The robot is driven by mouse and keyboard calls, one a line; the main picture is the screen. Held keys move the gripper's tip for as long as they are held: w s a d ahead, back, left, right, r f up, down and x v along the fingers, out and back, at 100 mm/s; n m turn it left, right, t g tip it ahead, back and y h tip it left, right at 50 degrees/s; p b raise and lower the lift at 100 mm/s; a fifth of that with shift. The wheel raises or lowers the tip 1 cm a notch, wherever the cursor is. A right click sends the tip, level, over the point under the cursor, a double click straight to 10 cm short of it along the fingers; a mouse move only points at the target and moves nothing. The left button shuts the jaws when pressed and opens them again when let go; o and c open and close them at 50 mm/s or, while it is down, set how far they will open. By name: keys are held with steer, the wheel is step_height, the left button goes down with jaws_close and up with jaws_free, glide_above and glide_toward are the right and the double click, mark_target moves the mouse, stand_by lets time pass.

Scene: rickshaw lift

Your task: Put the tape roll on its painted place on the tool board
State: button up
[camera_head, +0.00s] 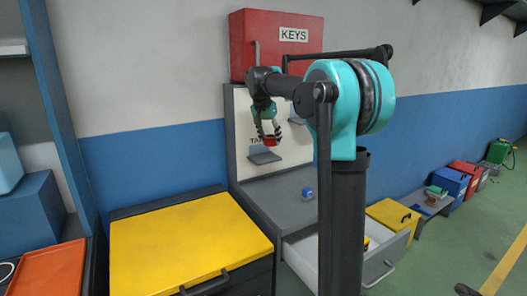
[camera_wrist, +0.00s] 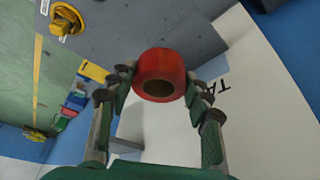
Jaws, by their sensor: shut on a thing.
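My gripper (camera_head: 268,132) is shut on a red tape roll (camera_head: 270,141) in front of the white tool board (camera_head: 289,161). In the wrist view the roll (camera_wrist: 160,61) sits between the two fingertips of my gripper (camera_wrist: 161,80), its dark hole facing the camera. The board (camera_wrist: 262,100) carries dark lettering starting "TA" (camera_wrist: 222,85), partly covered by a finger. A small grey ledge (camera_head: 263,156) on the board lies just below the roll in the head view. I cannot tell whether the roll touches the board or ledge. The painted place cannot be made out.
A red KEYS cabinet (camera_head: 246,42) stands above the board. A blue item (camera_head: 307,193) sits on the grey bench (camera_head: 283,196) below, over an open drawer (camera_head: 384,259). A yellow-topped chest (camera_head: 190,240) is at left. My arm hides part of the board's right side.

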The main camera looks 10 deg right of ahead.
mark_target(265, 157)
steer(key=w, duration=0.1)
steer(key=w+a+f, duration=0.1)
steer(key=w+f, duration=0.1)
steer(key=w, duration=0.1)
steer(key=shift+a, duration=0.35)
step_height(265, 157, down, 4)
steer(key=shift+f, duration=0.1)
steer(key=shift+w+f, duration=0.25)
steer(key=shift+f, duration=0.15)
steer(key=shift+f, duration=0.1)
steer(key=o, duration=0.9)
steer(key=v, duration=1.2)
